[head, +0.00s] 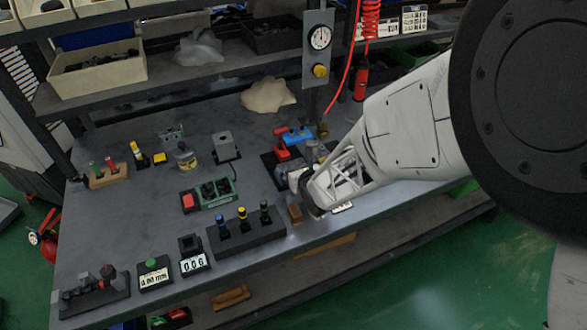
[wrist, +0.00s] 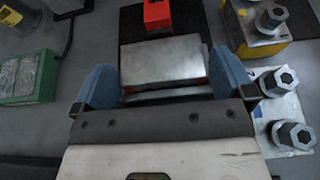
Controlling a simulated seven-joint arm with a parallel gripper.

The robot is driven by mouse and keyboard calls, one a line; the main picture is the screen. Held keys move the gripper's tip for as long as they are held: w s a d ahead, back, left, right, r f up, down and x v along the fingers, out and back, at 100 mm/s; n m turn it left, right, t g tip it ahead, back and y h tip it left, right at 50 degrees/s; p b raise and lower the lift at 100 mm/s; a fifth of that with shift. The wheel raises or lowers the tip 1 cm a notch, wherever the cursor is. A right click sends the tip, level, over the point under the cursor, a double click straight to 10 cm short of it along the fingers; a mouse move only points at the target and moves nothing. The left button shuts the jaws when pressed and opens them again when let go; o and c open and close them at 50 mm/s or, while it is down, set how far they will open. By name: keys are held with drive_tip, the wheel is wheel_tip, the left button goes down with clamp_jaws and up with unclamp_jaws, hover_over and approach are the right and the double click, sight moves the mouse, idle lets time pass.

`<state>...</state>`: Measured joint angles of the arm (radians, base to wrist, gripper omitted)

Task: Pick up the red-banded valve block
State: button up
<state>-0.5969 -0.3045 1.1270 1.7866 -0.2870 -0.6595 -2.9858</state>
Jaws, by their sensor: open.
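In the wrist view a silver, flat-topped block (wrist: 165,60) lies between my gripper's two blue fingers. A thin strip of red shows at its lower right edge, so it looks like the red-banded valve block, but most of its sides are hidden. My gripper (wrist: 163,84) is open, with one finger on each side of the block. I cannot tell whether either finger touches it. In the head view my gripper (head: 300,181) is low over the right part of the bench, and the block cannot be made out there.
Close on the right in the wrist view are a yellow-banded block (wrist: 262,28) and a silver part (wrist: 285,112) with hex bolts. A red part (wrist: 157,13) stands just beyond. A green-edged tray (wrist: 28,78) is at left. A black rack (head: 245,237) stands at the bench's front.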

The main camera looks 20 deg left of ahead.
drive_tip(key=shift+w+a+f, duration=0.25)
drive_tip(key=shift+w+a, duration=0.15)
drive_tip(key=shift+a, duration=0.05)
drive_tip(key=shift+c, duration=0.3)
drive_tip(key=c, duration=0.7)
